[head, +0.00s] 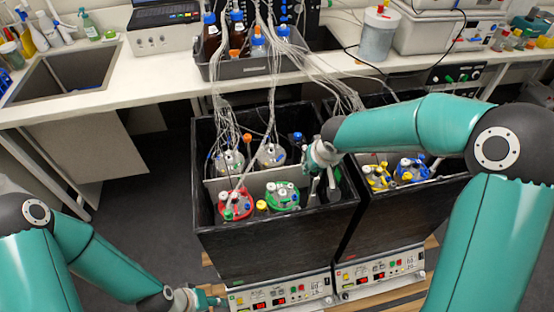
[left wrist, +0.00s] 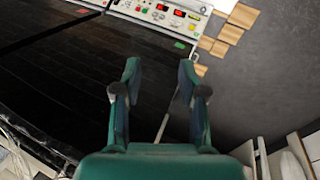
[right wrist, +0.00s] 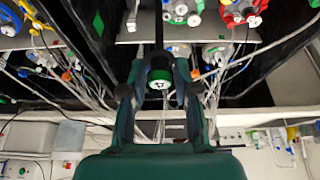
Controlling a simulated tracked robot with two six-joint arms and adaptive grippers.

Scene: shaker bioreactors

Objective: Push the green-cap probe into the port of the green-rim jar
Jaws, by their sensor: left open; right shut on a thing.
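The green-rim jar (head: 282,196) stands in the front right part of the left black box, and it shows at the top of the right wrist view (right wrist: 182,10). My right gripper (head: 323,187) is over that box, to the right of the jar and apart from it. It is shut on the green-cap probe (right wrist: 160,76), a dark rod with a green band and a pale end. The probe can hardly be made out in the head view. My left gripper (left wrist: 160,82) is open and empty, low beside the box's front. The jar's port cannot be clearly told.
A red-rim jar (head: 236,206) stands left of the green-rim jar. Clear jars with tubes (head: 271,155) stand behind the divider. Yellow-rim (head: 377,177) and blue-rim (head: 411,170) jars stand in the right box. Tubing (head: 270,95) hangs from above into the boxes.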

